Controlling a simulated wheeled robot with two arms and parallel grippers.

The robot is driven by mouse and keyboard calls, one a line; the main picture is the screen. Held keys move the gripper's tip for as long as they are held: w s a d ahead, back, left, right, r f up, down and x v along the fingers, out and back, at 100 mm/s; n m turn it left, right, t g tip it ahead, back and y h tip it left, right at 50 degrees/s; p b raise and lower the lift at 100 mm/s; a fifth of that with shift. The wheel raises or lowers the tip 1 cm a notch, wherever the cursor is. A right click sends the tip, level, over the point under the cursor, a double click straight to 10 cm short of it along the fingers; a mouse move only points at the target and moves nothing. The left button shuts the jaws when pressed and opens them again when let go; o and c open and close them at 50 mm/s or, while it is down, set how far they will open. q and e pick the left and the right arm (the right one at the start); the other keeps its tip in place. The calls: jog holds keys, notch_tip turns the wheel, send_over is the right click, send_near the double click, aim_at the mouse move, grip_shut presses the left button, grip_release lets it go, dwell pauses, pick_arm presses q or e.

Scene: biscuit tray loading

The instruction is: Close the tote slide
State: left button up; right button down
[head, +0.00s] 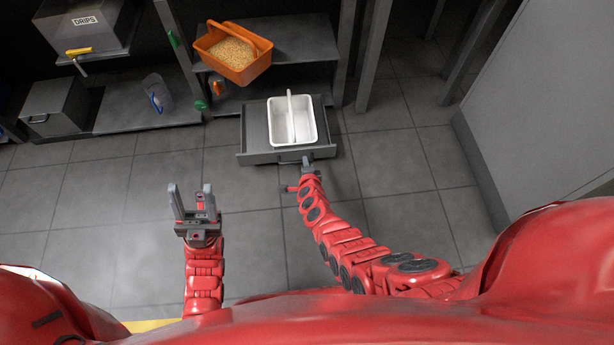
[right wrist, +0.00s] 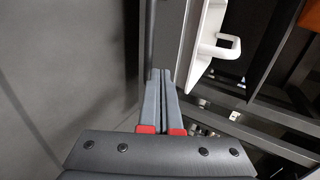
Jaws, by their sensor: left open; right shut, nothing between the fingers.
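The tote slide (head: 256,130) is a grey pull-out tray, drawn out from under the shelf. A white tote (head: 293,139) with a handle sits on it; part of the tote (right wrist: 206,42) shows in the right wrist view. My right gripper (head: 306,162) is at the slide's front edge, by its handle. In the right wrist view its fingers (right wrist: 161,88) are shut together, with nothing between them, close against the grey front panel; I cannot tell if they touch it. My left gripper (head: 194,196) is open and empty above the floor, left of the slide.
An orange tote (head: 226,67) of grain stands on the shelf above left. A drips container (head: 86,25) with a yellow tap, a grey box (head: 56,107) and a clear jug (head: 158,93) are further left. A grey panel (head: 545,90) stands at right. The floor in front is clear.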

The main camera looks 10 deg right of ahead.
aim_at(304, 151)
jog(key=shift+w+r+b, duration=0.15)
jog(key=shift+w+b, duration=0.3)
jog(key=shift+w, duration=1)
